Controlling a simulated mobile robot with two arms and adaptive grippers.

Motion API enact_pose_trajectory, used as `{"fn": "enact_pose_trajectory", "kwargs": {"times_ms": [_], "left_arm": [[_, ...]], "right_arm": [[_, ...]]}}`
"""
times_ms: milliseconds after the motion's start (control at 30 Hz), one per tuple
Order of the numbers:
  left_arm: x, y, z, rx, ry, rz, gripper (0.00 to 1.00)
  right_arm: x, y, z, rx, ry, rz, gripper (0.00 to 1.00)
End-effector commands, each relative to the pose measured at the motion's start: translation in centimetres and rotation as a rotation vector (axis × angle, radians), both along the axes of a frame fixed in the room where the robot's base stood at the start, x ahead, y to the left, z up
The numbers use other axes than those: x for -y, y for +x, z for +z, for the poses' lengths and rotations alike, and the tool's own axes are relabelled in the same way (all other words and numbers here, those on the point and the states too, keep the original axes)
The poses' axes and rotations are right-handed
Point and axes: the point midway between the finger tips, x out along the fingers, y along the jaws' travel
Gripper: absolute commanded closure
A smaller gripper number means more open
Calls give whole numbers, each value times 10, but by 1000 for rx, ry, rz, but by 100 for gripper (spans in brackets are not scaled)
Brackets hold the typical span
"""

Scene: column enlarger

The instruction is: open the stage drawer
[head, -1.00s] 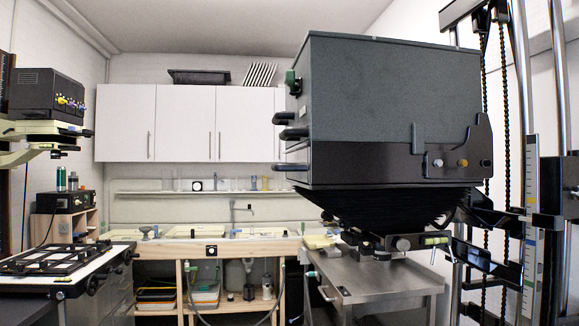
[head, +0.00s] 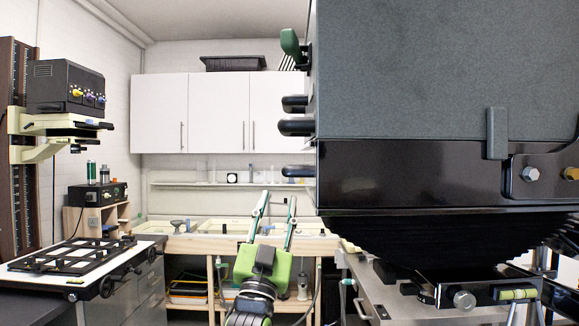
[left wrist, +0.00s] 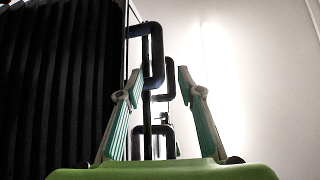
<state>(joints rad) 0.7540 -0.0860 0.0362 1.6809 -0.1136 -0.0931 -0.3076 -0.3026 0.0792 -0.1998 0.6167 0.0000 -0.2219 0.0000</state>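The large grey and black enlarger head (head: 420,90) fills the right of the head view. Three dark handles (head: 297,127) stick out from its left side, one above another; which one belongs to the stage drawer I cannot tell. My left gripper (head: 277,203) is open and empty, pointing up, below and left of these handles in the head view. In the left wrist view its two fingers (left wrist: 160,76) stand apart, with black loop handles (left wrist: 148,52) seen between and beyond them. No contact is visible. My right gripper is not in view.
Black bellows (head: 460,235) hang under the head, above a metal table (head: 400,308). A sink bench (head: 190,243) stands behind my left gripper. A smaller enlarger (head: 66,88) with its baseboard (head: 35,262) is on the left. Wall cabinets (head: 215,110) hang at the back.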

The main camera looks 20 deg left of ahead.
Motion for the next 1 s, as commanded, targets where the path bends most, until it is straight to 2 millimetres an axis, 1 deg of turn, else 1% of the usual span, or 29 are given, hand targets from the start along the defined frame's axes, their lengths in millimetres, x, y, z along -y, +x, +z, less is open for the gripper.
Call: {"fn": "enact_pose_trajectory", "kwargs": {"times_ms": [33,100,167,267,400,500,567,700,967,1000], "left_arm": [[0,8,14,1,0,0,66],[-1,20,25,-1,0,0,66],[-2,29,34,0,1,-1,66],[-3,45,48,-2,0,0,66],[-4,63,64,-2,0,0,66],[-5,71,70,-2,0,0,66],[-5,74,73,-2,0,0,66],[-5,79,75,-3,1,-1,66],[-5,79,75,-2,0,0,66],[-5,79,75,-2,0,0,76]], "right_arm": [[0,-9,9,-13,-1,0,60],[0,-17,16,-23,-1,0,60],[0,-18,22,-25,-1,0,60],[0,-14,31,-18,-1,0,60],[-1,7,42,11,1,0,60],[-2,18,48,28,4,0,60],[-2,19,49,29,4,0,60],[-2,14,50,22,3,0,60],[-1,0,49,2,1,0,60],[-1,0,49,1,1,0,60]]}}
